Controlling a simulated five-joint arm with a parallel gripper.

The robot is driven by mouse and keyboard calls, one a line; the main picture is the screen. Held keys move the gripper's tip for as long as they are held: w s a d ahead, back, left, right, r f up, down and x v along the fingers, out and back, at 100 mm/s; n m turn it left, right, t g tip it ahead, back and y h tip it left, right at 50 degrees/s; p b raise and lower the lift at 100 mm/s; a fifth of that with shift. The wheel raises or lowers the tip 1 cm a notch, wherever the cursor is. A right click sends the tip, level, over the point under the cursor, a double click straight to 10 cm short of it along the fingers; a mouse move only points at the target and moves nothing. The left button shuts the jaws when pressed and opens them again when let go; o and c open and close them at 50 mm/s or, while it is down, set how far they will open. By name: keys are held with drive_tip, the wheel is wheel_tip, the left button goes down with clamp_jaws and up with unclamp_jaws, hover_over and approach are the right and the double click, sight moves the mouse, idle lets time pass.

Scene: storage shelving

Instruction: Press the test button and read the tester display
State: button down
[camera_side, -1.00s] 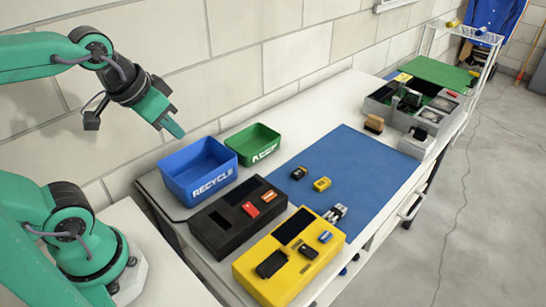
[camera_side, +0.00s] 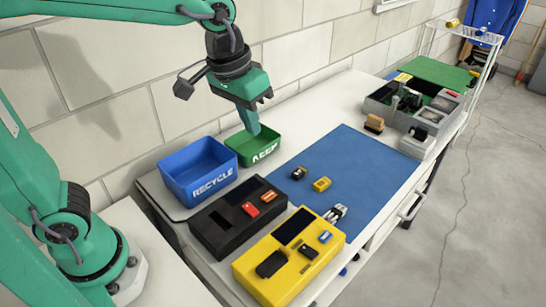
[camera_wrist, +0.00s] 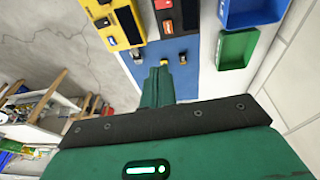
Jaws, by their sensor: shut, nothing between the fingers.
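A black tester (camera_side: 222,236) lies on the white bench, with a dark display (camera_side: 252,188), a red button-like block (camera_side: 250,209) and an orange one (camera_side: 269,196). A yellow tester (camera_side: 262,285) lies in front of it, with a dark display (camera_side: 293,227), a blue block (camera_side: 325,237) and black parts. I cannot read either display or tell which block is the test button. My gripper (camera_side: 252,130) is shut and empty. It points down, raised near the green bin and clear of both testers. In the wrist view its closed fingers (camera_wrist: 160,70) point toward the blue mat.
A blue RECYCLE bin (camera_side: 173,188) and a green KEEP bin (camera_side: 244,158) stand at the wall side. Small dark and yellow items sit on the blue mat (camera_side: 350,170). A grey organiser (camera_side: 379,107) stands at the far end. Much of the mat is clear.

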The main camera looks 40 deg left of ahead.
drive_tip(key=w+d+f+g, duration=0.1)
drive_tip(key=w+d+f, duration=0.1)
drive_tip(key=w+d, duration=0.35)
drive_tip(key=g+y, duration=0.1)
drive_tip(key=g, duration=0.1)
hover_over(325, 235)
drive_tip(key=shift+d+f, duration=0.15)
drive_tip(key=shift+f, duration=2.1)
drive_tip(key=shift+f, duration=0.1)
wheel_tip(325, 235, down, 14)
drive_tip(key=shift+r, duration=0.1)
drive_tip(key=shift+s+f, duration=0.1)
drive_tip(key=shift+f, duration=0.95)
drive_tip(key=shift+r, duration=0.1)
wheel_tip(325, 235, up, 15)
drive_tip(key=shift+w+t, duration=0.2)
drive_tip(key=shift+t, duration=0.1)
